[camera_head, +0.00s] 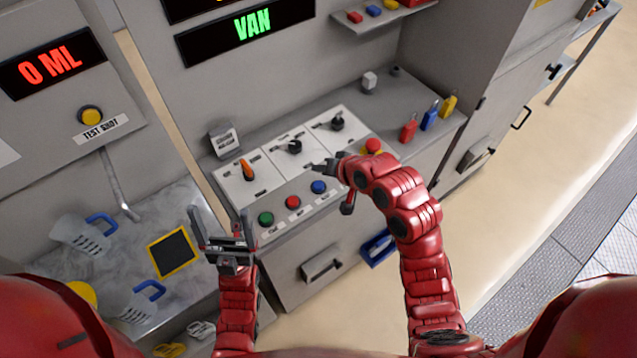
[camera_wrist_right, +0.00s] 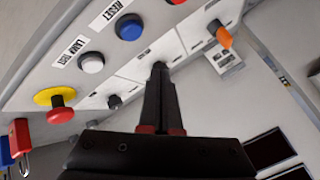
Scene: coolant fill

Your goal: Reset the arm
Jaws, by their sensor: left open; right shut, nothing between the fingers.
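My right gripper (camera_head: 322,168) is shut and empty above the control panel (camera_head: 305,172); its fingertips also show in the right wrist view (camera_wrist_right: 160,75). The blue button (camera_head: 318,187), labelled RESET in the wrist view (camera_wrist_right: 128,27), lies just below the fingertips in the head view. My left gripper (camera_head: 222,225) is open and empty at the panel's left front corner. The panel also has a red button (camera_head: 293,202), a green button (camera_head: 265,219), an orange-handled switch (camera_head: 247,170) and black knobs (camera_head: 295,146). A white button (camera_wrist_right: 91,62) shows only in the wrist view.
A red mushroom button (camera_head: 373,147) on yellow is right of my right gripper. Red (camera_head: 409,130), blue (camera_head: 430,117) and yellow (camera_head: 449,104) padlocks stand at the counter's right. Clear jugs (camera_head: 80,238) are on the left bench. Displays read "0 ML" (camera_head: 50,65) and "VAN" (camera_head: 252,25).

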